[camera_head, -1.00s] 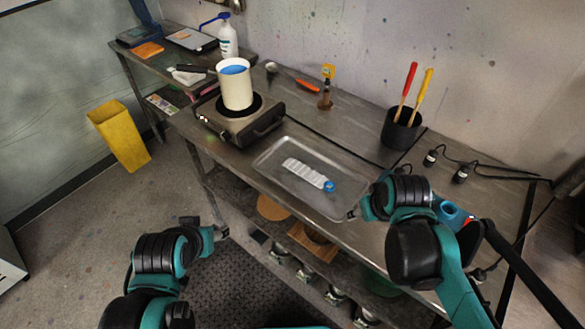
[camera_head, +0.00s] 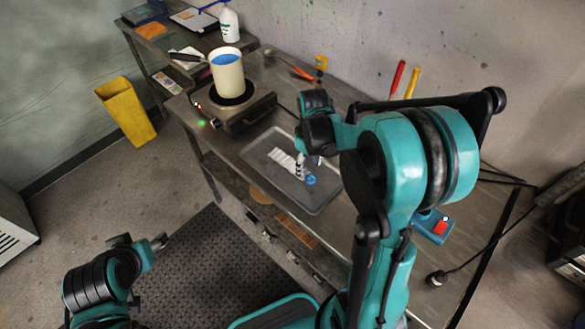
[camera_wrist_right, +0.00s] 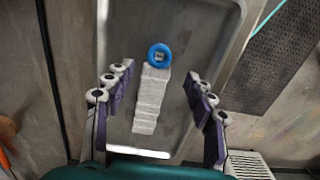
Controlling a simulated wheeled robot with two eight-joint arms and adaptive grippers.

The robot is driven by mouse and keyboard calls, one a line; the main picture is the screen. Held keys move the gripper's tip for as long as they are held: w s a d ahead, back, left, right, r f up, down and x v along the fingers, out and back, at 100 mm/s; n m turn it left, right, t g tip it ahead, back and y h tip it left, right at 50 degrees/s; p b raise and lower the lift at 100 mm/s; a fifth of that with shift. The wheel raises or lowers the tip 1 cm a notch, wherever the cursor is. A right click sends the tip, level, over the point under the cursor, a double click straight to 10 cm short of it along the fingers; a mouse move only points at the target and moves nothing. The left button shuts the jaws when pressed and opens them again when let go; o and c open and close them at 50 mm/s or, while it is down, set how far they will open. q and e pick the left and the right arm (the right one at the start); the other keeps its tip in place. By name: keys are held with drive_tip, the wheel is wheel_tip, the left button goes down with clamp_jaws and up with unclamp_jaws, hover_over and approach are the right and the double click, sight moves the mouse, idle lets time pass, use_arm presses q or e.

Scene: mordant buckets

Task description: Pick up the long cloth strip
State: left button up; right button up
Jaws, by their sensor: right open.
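The long cloth strip is a pale, pleated length (camera_head: 282,158) lying in a shallow metal tray (camera_head: 318,208). A blue ring (camera_head: 311,180) sits at its near end. In the right wrist view the strip (camera_wrist_right: 152,100) runs between my open fingers, with the blue ring (camera_wrist_right: 159,56) at its upper end. My right gripper (camera_head: 308,165) is above the tray, over the strip, open and empty. Its fingers (camera_wrist_right: 158,90) stand to either side of the strip without visible contact. My left gripper (camera_head: 160,242) is low at the left, away from the bench; its jaws are too small to read.
A white pot of blue liquid (camera_head: 226,75) stands on a hot plate (camera_head: 240,114) left of the tray. Red (camera_head: 397,78) and yellow (camera_head: 412,82) handles rise behind my right arm. A blue and red device (camera_head: 433,226) lies at the right. A yellow bin (camera_head: 128,112) stands on the floor.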

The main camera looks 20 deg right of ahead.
sight(309, 177)
drive_tip(key=f+b, duration=0.1)
drive_tip(key=f, duration=0.3)
drive_tip(key=shift+s+d+f+b, duration=0.15)
drive_tip(key=shift+d+f+b, duration=0.05)
drive_tip(key=shift+f+b, duration=0.2)
drive_tip(key=shift+r, duration=0.15)
drive_tip(key=c, duration=1.1)
